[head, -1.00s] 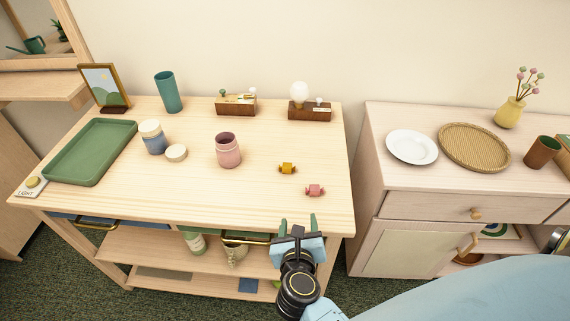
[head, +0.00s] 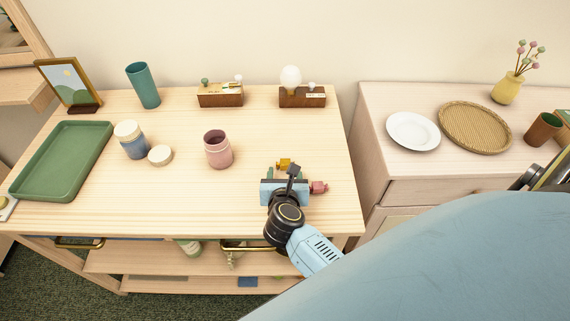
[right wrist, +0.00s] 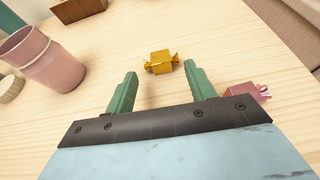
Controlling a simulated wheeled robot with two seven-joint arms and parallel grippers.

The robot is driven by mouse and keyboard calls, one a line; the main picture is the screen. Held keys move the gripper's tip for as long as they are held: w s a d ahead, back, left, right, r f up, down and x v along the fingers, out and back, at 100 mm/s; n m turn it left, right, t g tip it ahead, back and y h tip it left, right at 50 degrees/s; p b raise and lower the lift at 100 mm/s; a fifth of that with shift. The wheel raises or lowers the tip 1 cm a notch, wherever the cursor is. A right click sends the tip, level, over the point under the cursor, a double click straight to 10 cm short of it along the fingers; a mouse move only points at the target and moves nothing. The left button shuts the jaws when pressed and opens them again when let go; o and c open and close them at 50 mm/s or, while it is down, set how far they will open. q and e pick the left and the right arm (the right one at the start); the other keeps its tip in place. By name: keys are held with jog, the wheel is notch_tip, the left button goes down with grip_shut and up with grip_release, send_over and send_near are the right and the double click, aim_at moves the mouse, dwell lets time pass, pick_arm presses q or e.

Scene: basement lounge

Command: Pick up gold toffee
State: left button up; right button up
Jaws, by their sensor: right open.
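The gold toffee (head: 283,163) lies on the wooden table, just beyond my right gripper (head: 287,172) in the head view. In the right wrist view the gold toffee (right wrist: 161,62) is ahead of the fingertips, roughly centred between them and apart from both. My right gripper (right wrist: 164,82) is open and empty, with two green fingers. My left gripper is not in view.
A pink cup (head: 218,150) stands left of the gripper. A white-lidded blue jar (head: 133,142), a round lid (head: 160,155) and a green tray (head: 62,158) are further left.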

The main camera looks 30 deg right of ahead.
aim_at(285, 166)
jog(key=shift+w+d+f, duration=0.1)
jog(key=shift+w+d, duration=0.2)
jog(key=shift+w, duration=0.05)
jog(key=x, duration=0.3)
jog(key=shift+w+d+f, duration=0.15)
jog(key=shift+w+d, duration=0.05)
jog(key=shift+w, duration=0.1)
jog(key=shift+w+d+f, duration=0.1)
jog(key=shift+w+d, duration=0.05)
jog(key=shift+w, duration=0.05)
jog(key=shift+c, duration=0.2)
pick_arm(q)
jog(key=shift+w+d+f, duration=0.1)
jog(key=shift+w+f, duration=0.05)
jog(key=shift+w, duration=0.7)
pick_arm(e)
jog(key=c, duration=1)
